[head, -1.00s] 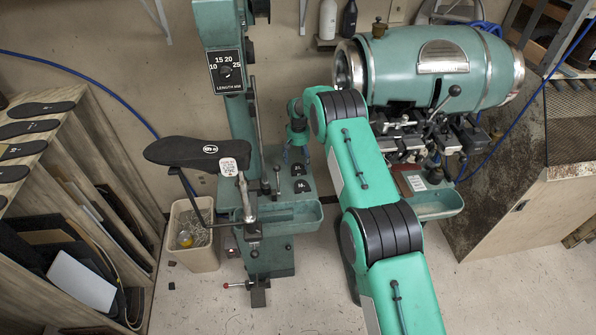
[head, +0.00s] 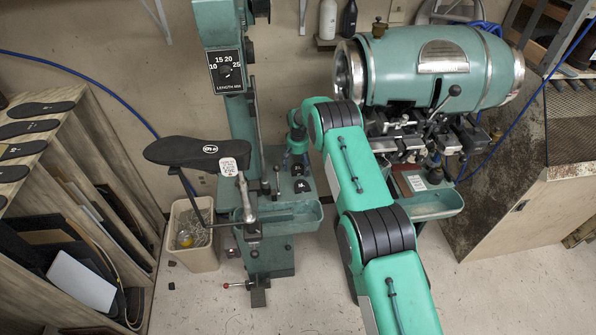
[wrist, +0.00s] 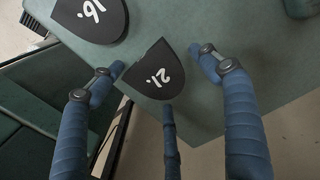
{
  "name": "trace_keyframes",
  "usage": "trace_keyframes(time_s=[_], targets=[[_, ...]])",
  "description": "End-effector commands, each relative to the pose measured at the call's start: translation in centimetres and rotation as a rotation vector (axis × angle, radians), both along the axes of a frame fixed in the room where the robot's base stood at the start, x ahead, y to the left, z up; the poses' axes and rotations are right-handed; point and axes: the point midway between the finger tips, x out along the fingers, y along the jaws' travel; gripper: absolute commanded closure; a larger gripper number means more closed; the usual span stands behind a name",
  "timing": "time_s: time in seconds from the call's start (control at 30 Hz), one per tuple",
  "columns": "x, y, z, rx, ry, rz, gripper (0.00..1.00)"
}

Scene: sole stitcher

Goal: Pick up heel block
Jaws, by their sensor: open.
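A black, D-shaped heel block marked 21 (wrist: 153,74) lies flat on the green machine table (wrist: 165,35) in the wrist view. A second black heel block marked 16 (wrist: 92,18) lies to its upper left. My gripper (wrist: 156,58) has blue fingers and is open, with the 21 block between its spread fingertips. I cannot tell whether any finger touches it. In the head view, two small dark heel blocks (head: 302,186) show on the green table (head: 285,212), just below my gripper; their marks are too small to read.
A black sole on a stand (head: 190,151) juts out left of the table. A bin (head: 193,232) stands below it. A large green drum machine (head: 440,68) is at the right. The 21 block lies near the table's edge, with floor beyond.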

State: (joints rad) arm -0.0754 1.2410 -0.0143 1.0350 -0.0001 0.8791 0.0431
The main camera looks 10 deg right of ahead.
Motion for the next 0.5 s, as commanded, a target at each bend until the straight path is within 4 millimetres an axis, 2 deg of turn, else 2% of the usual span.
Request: trace_keyframes(time_s=[0.5], targets=[[-0.03,-0.01,-0.04,0.0,0.001,0.0,0.23]])
